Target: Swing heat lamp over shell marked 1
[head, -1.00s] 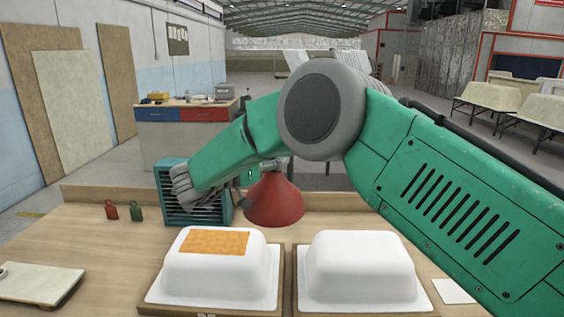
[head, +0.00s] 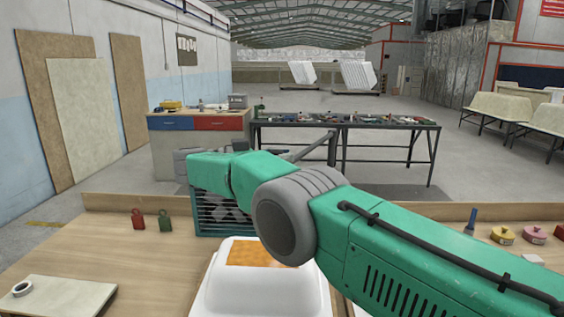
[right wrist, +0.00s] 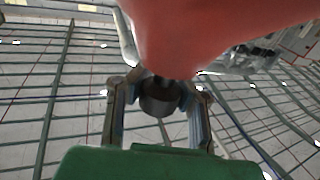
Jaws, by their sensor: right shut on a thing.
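The red heat lamp (right wrist: 215,35) fills the top of the right wrist view. My right gripper (right wrist: 160,92) is shut on the lamp's grey knob (right wrist: 158,100), with a finger on each side. In the head view my right arm crosses in front and hides the lamp and most of the gripper. A white shell (head: 232,293) with an orange patch (head: 262,254) on top sits below the arm, partly covered. The second shell is almost wholly hidden by the arm. No number mark is readable. My left gripper is not in view.
A teal grilled box (head: 212,215) stands behind the shell. Red (head: 138,219) and green (head: 165,221) weights stand to its left. A pale board (head: 62,300) with a white ring lies front left. Yellow (head: 502,235) and pink (head: 534,235) round items stand at the right.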

